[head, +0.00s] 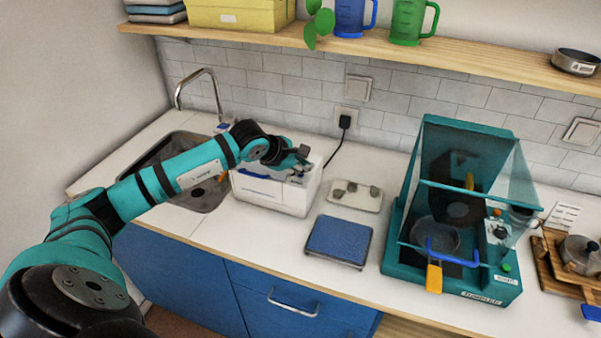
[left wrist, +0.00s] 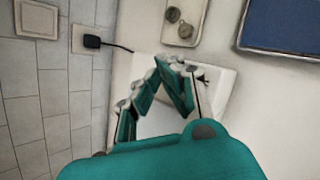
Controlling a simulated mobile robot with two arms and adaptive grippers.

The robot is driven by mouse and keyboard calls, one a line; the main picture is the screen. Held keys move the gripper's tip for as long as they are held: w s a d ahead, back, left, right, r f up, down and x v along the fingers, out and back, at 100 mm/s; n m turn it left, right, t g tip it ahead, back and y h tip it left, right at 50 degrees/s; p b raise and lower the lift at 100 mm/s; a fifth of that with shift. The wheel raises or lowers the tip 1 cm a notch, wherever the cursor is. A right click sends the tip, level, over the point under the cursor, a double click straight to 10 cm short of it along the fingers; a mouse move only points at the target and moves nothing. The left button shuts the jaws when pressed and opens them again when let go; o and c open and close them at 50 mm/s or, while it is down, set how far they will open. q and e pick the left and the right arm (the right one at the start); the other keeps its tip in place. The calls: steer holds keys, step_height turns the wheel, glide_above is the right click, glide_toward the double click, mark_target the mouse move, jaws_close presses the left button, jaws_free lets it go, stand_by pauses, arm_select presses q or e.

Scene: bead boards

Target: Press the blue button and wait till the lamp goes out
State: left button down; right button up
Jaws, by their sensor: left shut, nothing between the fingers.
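A white box-shaped appliance (head: 270,194) stands on the counter right of the sink, with a dark blue handle-like strip (head: 254,173) on its upper front. My left gripper (head: 303,154) is above the right part of this appliance, shut and empty. The left wrist view shows its teal fingers (left wrist: 166,72) over the white top of the appliance (left wrist: 218,90). I cannot make out a blue button or a lamp; the gripper and arm cover part of the appliance. Whether the fingertips touch it cannot be told. My right gripper is not in view.
A blue-topped flat pad (head: 338,241) and a light tray with small grey pieces (head: 345,203) lie right of the appliance. A teal hooded cooker (head: 400,262) stands further right. A black plug (head: 345,121) is in the wall behind. A wooden shelf (head: 420,55) runs above.

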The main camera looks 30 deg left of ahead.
mark_target(303, 174)
arm_select(q)
steer(key=shift+f+b, duration=0.4)
steer(key=shift+b, duration=0.05)
stand_by(0.4)
steer(key=shift+r, duration=0.85)
steer(key=shift+r+p, duration=1.25)
steer(key=shift+r, duration=1.3)
steer(key=shift+f, duration=0.1)
